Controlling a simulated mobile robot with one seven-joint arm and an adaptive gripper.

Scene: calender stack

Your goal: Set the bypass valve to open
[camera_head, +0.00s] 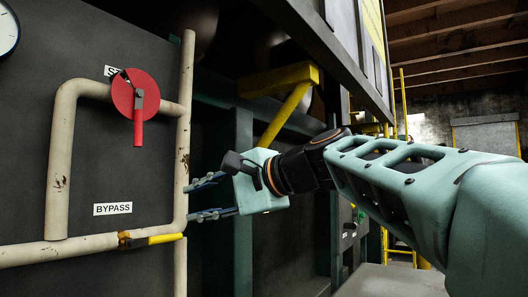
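The bypass valve (125,240) has a small brass-coloured body on the lower horizontal pipe, below the white BYPASS label (113,209). Its yellow lever (165,238) points right, roughly in line with that pipe, and its tip is near the vertical pipe. My gripper (203,199) is to the right of the vertical pipe, above and to the right of the lever. Its two dark fingers point left, apart with nothing between them. The fingers look clear of the lever; their depth from the pipes is hard to tell.
A red round valve (136,93) with a red handle hanging down sits on the upper pipe, by a partly hidden label. Cream pipes (185,130) run in front of a dark panel (120,170). A yellow bracket (290,95) and overhead machine body are behind my arm.

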